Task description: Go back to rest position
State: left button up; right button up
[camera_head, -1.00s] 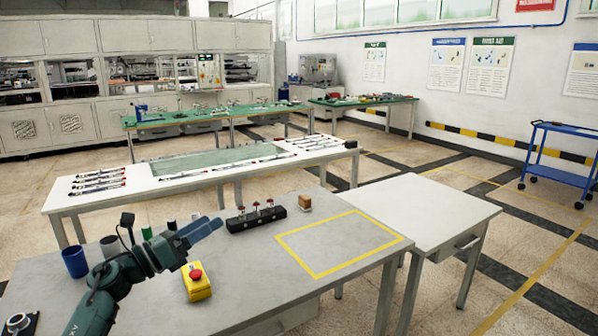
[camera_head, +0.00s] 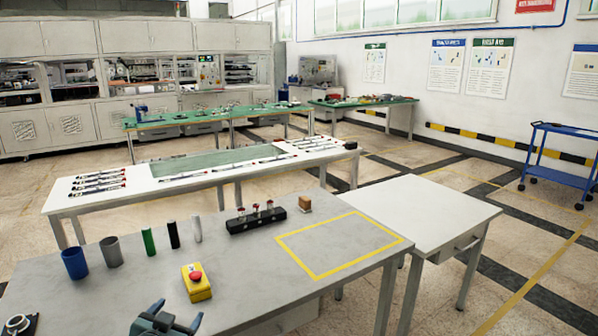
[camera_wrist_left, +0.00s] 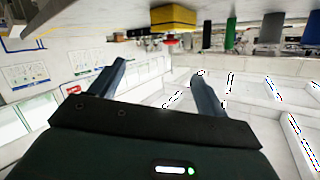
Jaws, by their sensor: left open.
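My left gripper (camera_head: 172,318) shows at the bottom edge of the head view, low in front of the grey workbench (camera_head: 150,278). Its two blue-grey fingers are apart, and most of its arm is out of the picture. In the left wrist view, which is upside down, the open fingers (camera_wrist_left: 156,82) have nothing between them. My right gripper is not in view.
On the bench are a yellow emergency-stop box (camera_head: 197,283), a blue cup (camera_head: 75,263), a grey cup (camera_head: 111,251), several slim cylinders, a black holder (camera_head: 256,219) and a small brown block (camera_head: 305,203). The yellow-outlined area (camera_head: 340,243) is empty.

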pick_arm(q)
jog(key=s+d+f+g+h, duration=0.1)
jog(key=s+d+f, duration=0.2)
jog(key=s, duration=0.6)
jog(key=s+d+f+g+h, duration=0.1)
jog(key=s+d+f, duration=0.3)
jog(key=s, duration=0.6)
jog(key=s+d+f+g, duration=0.2)
jog(key=s+d+f, duration=0.2)
jog(key=s, duration=0.6)
jog(key=shift+s+d+f+n+h, duration=0.15)
jog(key=shift+d+f+n+h, duration=0.2)
jog(key=shift+d, duration=0.6)
jog(key=shift+r, duration=0.1)
jog(key=shift+c, duration=0.4)
